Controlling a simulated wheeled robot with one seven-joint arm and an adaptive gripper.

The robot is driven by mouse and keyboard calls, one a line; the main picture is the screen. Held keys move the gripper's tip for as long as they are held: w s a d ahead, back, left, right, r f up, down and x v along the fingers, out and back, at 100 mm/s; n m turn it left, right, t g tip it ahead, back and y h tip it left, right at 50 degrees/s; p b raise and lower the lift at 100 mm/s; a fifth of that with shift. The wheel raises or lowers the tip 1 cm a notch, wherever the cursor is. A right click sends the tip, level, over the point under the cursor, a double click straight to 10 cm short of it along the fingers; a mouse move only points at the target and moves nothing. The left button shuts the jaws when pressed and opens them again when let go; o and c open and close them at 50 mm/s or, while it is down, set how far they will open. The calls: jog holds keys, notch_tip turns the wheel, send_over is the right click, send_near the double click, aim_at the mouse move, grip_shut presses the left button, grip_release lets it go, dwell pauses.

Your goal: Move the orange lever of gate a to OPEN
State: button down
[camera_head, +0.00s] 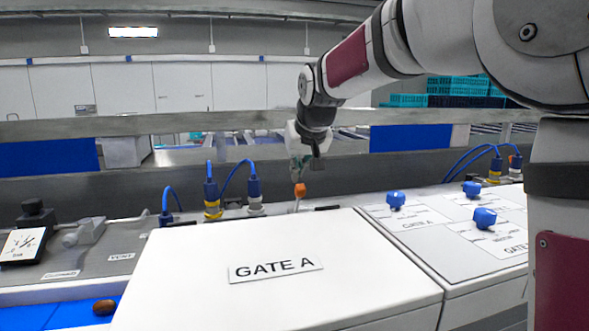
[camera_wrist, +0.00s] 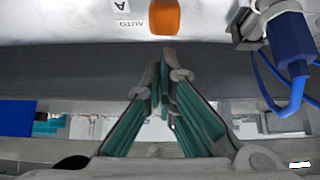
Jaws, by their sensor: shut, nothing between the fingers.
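The orange lever knob (camera_head: 300,190) stands on a thin stem behind the white box labelled GATE A (camera_head: 180,280). The stem leans slightly, its top to the right. My gripper (camera_head: 300,170) is just above and behind the knob, shut and empty. In the wrist view the orange knob (camera_wrist: 164,17) is at the top edge, and my gripper's green-padded fingers (camera_wrist: 164,62) point at it with their tips together. A gap shows between tips and knob in that view; in the head view I cannot tell if they touch. No OPEN mark is readable.
Blue cables with yellow-collared plugs (camera_head: 213,208) rise left of the lever; a blue connector (camera_wrist: 290,35) is close by in the wrist view. Blue knobs (camera_head: 396,200) sit on the right panel. A brown date (camera_head: 104,307) lies at lower left. A grey rail (camera_head: 80,128) runs behind.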

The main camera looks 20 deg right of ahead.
jog(key=shift+s+f+t, duration=0.1)
jog(key=shift+s+t, duration=0.2)
jog(key=shift+s, duration=0.7)
jog(key=shift+f, duration=0.1)
jog(key=shift+f, duration=0.1)
